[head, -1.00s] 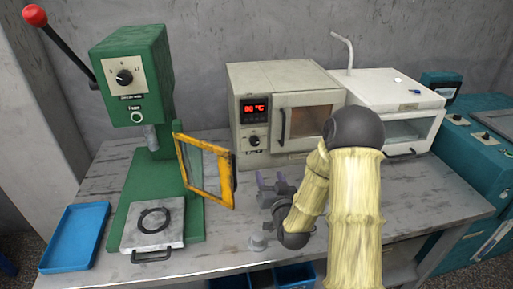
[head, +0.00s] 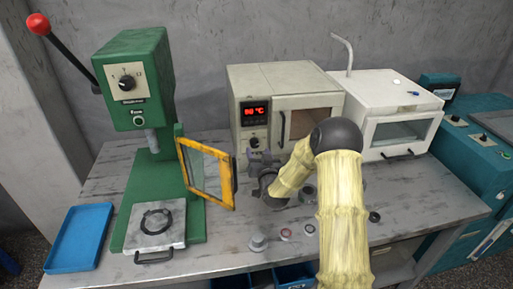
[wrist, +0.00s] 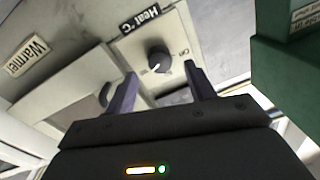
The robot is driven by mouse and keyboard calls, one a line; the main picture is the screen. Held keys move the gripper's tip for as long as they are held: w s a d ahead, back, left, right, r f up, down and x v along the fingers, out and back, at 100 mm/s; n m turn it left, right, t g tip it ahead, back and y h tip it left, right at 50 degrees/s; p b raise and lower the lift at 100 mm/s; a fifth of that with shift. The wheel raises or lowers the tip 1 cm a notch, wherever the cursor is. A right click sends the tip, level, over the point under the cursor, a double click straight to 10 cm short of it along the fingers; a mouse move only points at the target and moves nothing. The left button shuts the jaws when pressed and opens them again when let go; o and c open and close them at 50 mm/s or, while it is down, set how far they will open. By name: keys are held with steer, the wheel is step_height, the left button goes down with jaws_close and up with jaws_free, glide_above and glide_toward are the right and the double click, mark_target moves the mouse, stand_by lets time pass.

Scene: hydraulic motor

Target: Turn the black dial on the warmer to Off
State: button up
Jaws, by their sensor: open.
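The warmer (head: 315,82) is a beige box at the back of the bench, with a lit red display reading about 80 °C. Its black dial (head: 254,142) sits low on the front panel, below the display. In the wrist view the dial (wrist: 159,59) is a round black knob with a white mark, under a "Heat °C" label; the small lettering around it is hard to read. My gripper (head: 262,157) is open in front of the panel. In the wrist view its two purple fingers (wrist: 161,82) stand apart, either side of and just below the dial, with nothing between them.
A green press (head: 135,75) with an open yellow-framed guard (head: 236,182) stands close on the left. A white cabinet (head: 400,95) is on the right. Small round parts, including a grey one (head: 258,242), lie on the bench front. A blue tray (head: 78,238) is far left.

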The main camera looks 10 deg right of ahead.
mark_target(255, 145)
steer(key=shift+w+a, duration=0.1)
steer(key=shift+w, duration=1.55)
steer(key=c, duration=1)
steer(key=shift+o, duration=0.2)
